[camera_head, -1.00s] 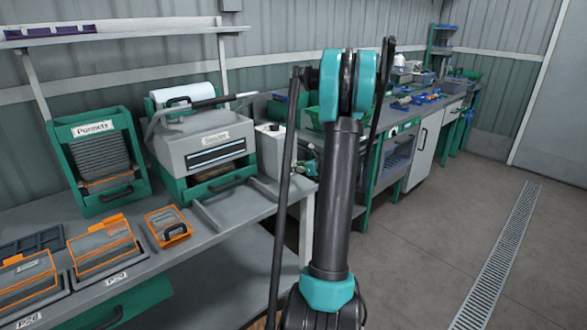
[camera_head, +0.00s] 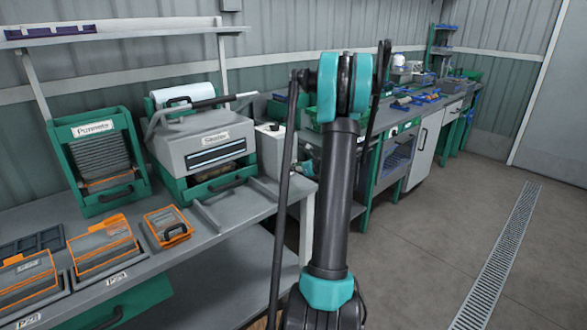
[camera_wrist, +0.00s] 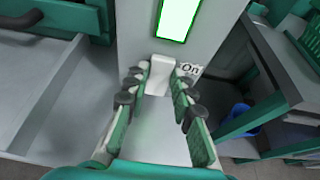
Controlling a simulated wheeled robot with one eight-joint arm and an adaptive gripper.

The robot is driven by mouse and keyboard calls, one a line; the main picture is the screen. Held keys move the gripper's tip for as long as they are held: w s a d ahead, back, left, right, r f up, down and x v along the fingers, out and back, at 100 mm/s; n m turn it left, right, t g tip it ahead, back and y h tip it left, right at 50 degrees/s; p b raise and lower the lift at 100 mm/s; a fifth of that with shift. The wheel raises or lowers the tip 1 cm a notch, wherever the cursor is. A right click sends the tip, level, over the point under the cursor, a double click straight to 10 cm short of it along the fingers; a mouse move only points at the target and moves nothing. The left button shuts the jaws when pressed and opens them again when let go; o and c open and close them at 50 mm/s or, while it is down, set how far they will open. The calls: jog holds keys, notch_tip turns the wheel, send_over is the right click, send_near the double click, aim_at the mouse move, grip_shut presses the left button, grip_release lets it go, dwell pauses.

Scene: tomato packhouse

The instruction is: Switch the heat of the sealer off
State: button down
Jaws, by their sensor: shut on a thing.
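The sealer (camera_head: 207,142) is a grey machine labelled "Sealer" on the bench in the head view. A pale control box (camera_head: 270,153) stands at its right. In the wrist view, the box's front face (camera_wrist: 207,30) carries a lit green-white panel (camera_wrist: 178,18), with a white switch lever (camera_wrist: 160,69) below it. A label "On" (camera_wrist: 190,70) is beside the lever's right side. My gripper (camera_wrist: 158,84) has its fingers on both sides of the lever and is shut on it. In the head view, my gripper is mostly hidden behind my arm.
A green rack labelled "Punnets" (camera_head: 83,130) stands left of the sealer. Orange-edged trays (camera_head: 168,228) lie along the bench front. A green-framed bench (camera_wrist: 262,105) is close on the right in the wrist view. The floor (camera_head: 440,240) at right is clear.

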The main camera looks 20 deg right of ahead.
aim_at(288, 145)
jog(key=shift+f, duration=0.1)
jog(key=shift+s+d+f+t+y, duration=0.1)
jog(key=shift+f+t+y, duration=0.25)
jog(key=shift+t, duration=0.6)
jog(key=shift+s+f+t+y, duration=0.1)
jog(key=shift+f+t+y, duration=0.2)
jog(key=shift+t, duration=0.65)
jog(key=shift+r, duration=0.1)
jog(key=c, duration=1.3)
grip_release()
jog(key=shift+r, duration=5)
jog(key=shift+s, duration=0.1)
